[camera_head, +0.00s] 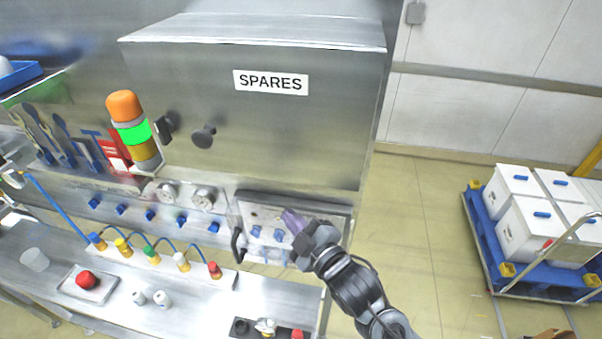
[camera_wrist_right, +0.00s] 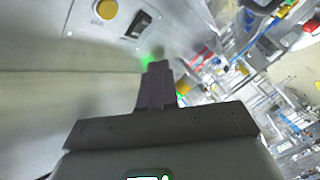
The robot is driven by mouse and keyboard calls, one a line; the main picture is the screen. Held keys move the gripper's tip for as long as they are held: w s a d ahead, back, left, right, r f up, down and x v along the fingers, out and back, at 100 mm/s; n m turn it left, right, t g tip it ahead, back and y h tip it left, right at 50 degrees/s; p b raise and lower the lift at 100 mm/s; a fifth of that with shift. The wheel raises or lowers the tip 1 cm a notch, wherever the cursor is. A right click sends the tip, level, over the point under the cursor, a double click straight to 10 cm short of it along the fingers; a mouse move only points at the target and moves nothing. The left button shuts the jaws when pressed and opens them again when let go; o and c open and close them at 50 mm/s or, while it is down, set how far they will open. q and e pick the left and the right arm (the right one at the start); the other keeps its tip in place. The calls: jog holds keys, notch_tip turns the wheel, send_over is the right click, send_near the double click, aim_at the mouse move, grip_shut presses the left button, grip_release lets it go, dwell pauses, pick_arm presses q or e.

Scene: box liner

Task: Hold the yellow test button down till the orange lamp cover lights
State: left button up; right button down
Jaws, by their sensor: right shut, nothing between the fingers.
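The lamp stack stands upright against the steel panel at the left of the head view. Its orange lamp cover (camera_head: 124,105) is on top and shows no clear glow. The green band (camera_head: 134,133) below it is brightly lit, and an amber band (camera_head: 146,152) sits lower. My right gripper (camera_head: 291,219) is shut and empty in front of the lower panel. In the right wrist view its closed fingers (camera_wrist_right: 157,70) point up the picture. The yellow button (camera_wrist_right: 106,9) is beyond them to the upper left, apart from them. I cannot make the button out in the head view. My left gripper is not in view.
A black rocker switch (camera_wrist_right: 139,23) sits beside the yellow button. The SPARES cabinet (camera_head: 300,130) juts out above my right gripper. A red button (camera_head: 86,280) and several coloured plugs are on the bench at left. Open floor (camera_head: 410,220) lies to the right.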

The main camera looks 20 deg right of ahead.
dwell(0.3)
jog(key=w+d, duration=0.1)
jog(key=w, duration=0.1)
jog(key=w+d+p, duration=0.1)
jog(key=w+d, duration=0.2)
jog(key=w, duration=0.1)
jog(key=shift+w+d+p, duration=0.2)
jog(key=shift+w+p, duration=0.05)
jog(key=shift+p, duration=0.05)
jog(key=shift+w+d, duration=0.25)
jog(key=shift+w, duration=0.1)
dwell(1.0)
dwell(0.7)
jog(key=shift+w+d, duration=0.15)
jog(key=shift+w, duration=0.05)
